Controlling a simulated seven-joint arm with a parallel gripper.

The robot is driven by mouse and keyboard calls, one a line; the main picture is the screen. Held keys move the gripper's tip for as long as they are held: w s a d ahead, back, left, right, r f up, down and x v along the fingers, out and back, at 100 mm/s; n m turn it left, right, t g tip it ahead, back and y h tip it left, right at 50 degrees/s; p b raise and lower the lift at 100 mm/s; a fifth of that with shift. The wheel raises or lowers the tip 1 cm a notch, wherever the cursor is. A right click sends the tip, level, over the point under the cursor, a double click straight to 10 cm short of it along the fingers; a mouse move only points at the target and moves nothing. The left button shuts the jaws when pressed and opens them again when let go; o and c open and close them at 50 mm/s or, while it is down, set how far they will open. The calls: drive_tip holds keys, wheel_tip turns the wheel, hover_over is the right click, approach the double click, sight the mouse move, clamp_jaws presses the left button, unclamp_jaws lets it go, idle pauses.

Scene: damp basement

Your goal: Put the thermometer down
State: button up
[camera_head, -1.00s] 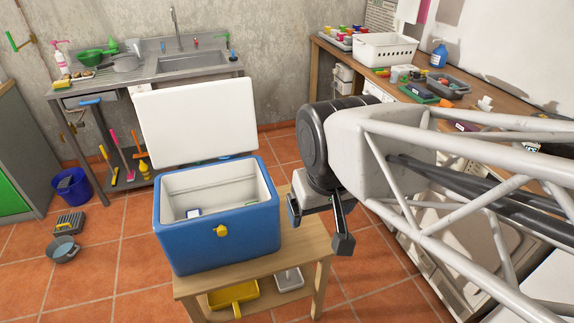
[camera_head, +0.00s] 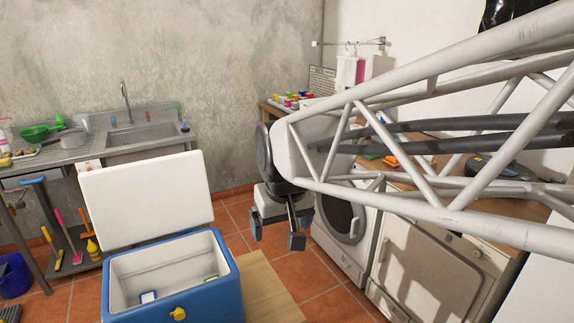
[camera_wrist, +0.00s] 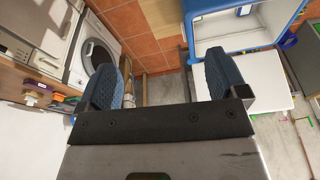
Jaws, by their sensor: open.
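My gripper (camera_head: 277,232) hangs open and empty in the air, to the right of the blue cooler box (camera_head: 172,314) in the head view. In the wrist view, its two blue-padded fingers (camera_wrist: 160,75) stand wide apart with nothing between them. The cooler is open, with its white lid (camera_head: 147,198) raised. A small white and blue item (camera_head: 148,297) lies on the cooler's floor, and another small item (camera_head: 211,279) lies toward its right wall. I cannot tell which is the thermometer. The cooler's blue rim (camera_wrist: 187,42) shows at the upper right of the wrist view.
The cooler stands on a wooden table (camera_head: 268,292) with bare top at its right. A front-loading washer (camera_head: 343,220) and a cluttered workbench stand to the right. A metal sink (camera_head: 147,137) is at the back left. Tiled floor is open between them.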

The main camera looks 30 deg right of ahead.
drive_tip(key=w+d+r+m, duration=0.1)
drive_tip(key=w+d, duration=0.6)
drive_tip(key=d, duration=0.3)
drive_tip(key=w+d+m+h, duration=0.1)
drive_tip(key=w+d, duration=0.6)
drive_tip(key=d, duration=0.4)
drive_tip(key=w+d+r+m, duration=0.1)
drive_tip(key=w+d, duration=0.5)
drive_tip(key=d, duration=0.4)
drive_tip(key=w+d+f+m, duration=0.1)
drive_tip(key=d+f, duration=0.2)
drive_tip(key=d, duration=0.9)
drive_tip(key=w+d+f+m, duration=0.1)
drive_tip(key=d+f, duration=0.2)
drive_tip(key=d, duration=1)
drive_tip(key=s+d+f+m, duration=0.1)
drive_tip(key=s+d+f, duration=0.3)
drive_tip(key=d, duration=0.8)
drive_tip(key=s+d+f+m+h, duration=0.1)
drive_tip(key=s+d+f, duration=0.4)
drive_tip(key=d, duration=0.7)
drive_tip(key=s+d+f+h, duration=0.1)
drive_tip(key=s+d+f, duration=0.4)
drive_tip(key=d, duration=0.7)
drive_tip(key=shift+s+m, duration=0.35)
drive_tip(key=shift+m, duration=0.05)
drive_tip(key=shift+f, duration=0.2)
drive_tip(key=shift+x, duration=1.2)
drive_tip(key=shift+w+f, duration=0.1)
